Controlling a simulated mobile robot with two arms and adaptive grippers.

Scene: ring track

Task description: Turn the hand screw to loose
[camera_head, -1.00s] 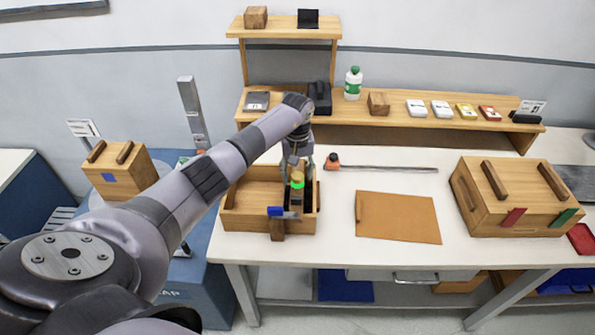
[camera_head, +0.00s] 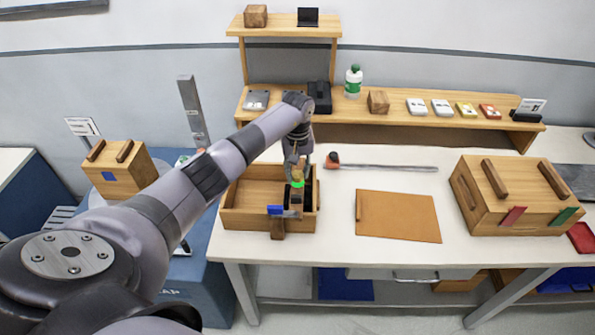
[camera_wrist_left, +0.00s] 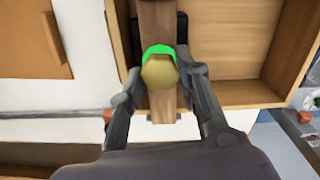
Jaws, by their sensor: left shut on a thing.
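The hand screw has a yellowish round knob with a bright green band (camera_head: 298,184). It sits on a wooden block with dark sides at the open wooden box on the table. In the left wrist view the knob (camera_wrist_left: 160,73) shows from above, with the wooden bar under it. My left gripper (camera_head: 297,170) points down over the knob. In the left wrist view its two fingers (camera_wrist_left: 163,85) are on either side of the knob, shut on it. The fingers hide part of the knob in the head view. My right gripper is not in view.
The open wooden box (camera_head: 228,217) has a blue clamp part (camera_head: 276,210) at its front. A long rod tool (camera_head: 390,168) and a brown board (camera_head: 398,217) lie to the right. A large wooden box (camera_head: 515,197) stands further right. A shelf (camera_head: 350,122) runs behind.

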